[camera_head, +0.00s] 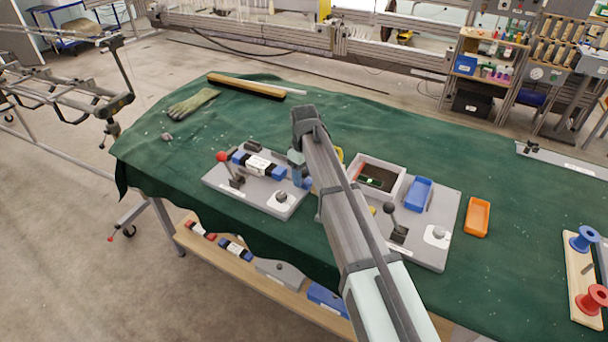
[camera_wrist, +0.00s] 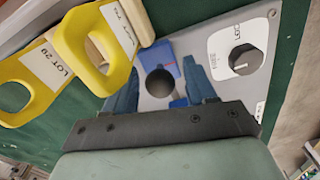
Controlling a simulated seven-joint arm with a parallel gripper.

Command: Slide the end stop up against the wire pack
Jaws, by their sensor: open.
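My gripper (camera_wrist: 160,88) is open, with its blue fingers apart on either side of a dark round knob (camera_wrist: 159,83). I cannot tell whether they touch it. Blue parts show beyond and below the knob, on a grey plate. I cannot tell for certain which part is the end stop. In the head view, my gripper (camera_head: 300,180) is over the right end of the left grey plate (camera_head: 252,196). A blue and black block with a white label (camera_head: 257,164) lies to its left; I cannot tell whether this is the wire pack. My arm hides the area to the right.
A dial (camera_head: 281,198) sits at the plate's front. Yellow handles (camera_wrist: 108,50) with labels lie beside the plate in the wrist view. A red-knobbed lever (camera_head: 222,156) stands at the plate's left. The right plate carries a grey tray (camera_head: 402,184) and a blue bin (camera_head: 418,194).

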